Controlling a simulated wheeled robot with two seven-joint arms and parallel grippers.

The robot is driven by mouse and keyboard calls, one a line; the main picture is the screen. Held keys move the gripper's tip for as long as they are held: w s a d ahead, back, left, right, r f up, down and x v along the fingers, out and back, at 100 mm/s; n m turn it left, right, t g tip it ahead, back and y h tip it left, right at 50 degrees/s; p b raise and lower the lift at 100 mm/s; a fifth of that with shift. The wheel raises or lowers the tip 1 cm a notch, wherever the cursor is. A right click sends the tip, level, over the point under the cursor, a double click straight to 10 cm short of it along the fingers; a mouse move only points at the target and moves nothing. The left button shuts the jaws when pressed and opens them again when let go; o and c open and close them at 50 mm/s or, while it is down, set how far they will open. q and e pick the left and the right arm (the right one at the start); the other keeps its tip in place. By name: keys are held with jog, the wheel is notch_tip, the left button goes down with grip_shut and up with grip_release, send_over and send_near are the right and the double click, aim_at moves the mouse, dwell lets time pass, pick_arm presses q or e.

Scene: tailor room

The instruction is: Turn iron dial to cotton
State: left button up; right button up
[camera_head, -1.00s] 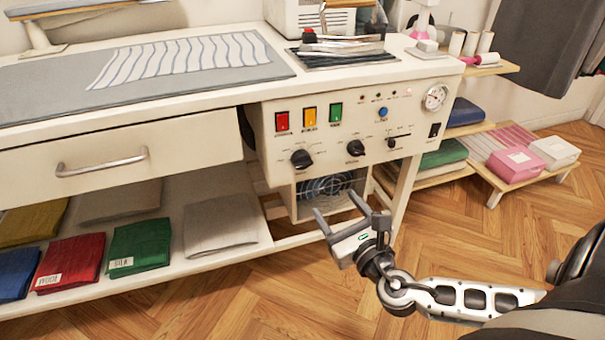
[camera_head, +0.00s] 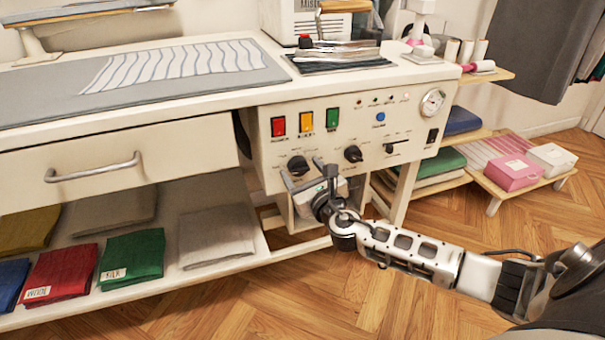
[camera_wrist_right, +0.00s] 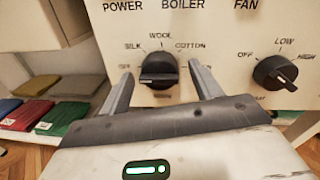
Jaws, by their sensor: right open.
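The iron dial (camera_head: 298,165) is a black round knob on the cream control panel (camera_head: 275,150), below the red and yellow switches. In the right wrist view the dial (camera_wrist_right: 158,70) has SILK, WOOL and COTTON printed around its upper side. Its raised grip bar lies roughly level; I cannot tell for sure which end is the pointer. My right gripper (camera_head: 303,168) is open in front of the panel, its fingers pointing at the dial. In the wrist view the fingers stand left and right of the knob with gaps. My left gripper is not in view.
The fan dial (camera_wrist_right: 274,74) is right of the iron dial. Red (camera_head: 278,126), yellow (camera_head: 306,122) and green (camera_head: 332,117) switches are above. A drawer (camera_head: 110,165) is at left, and folded cloths (camera_head: 132,257) lie on the low shelf. The floor in front is clear.

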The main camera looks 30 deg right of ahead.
jog(key=shift+w, duration=0.25)
jog(key=c, duration=0.9)
jog(key=shift+c, duration=0.2)
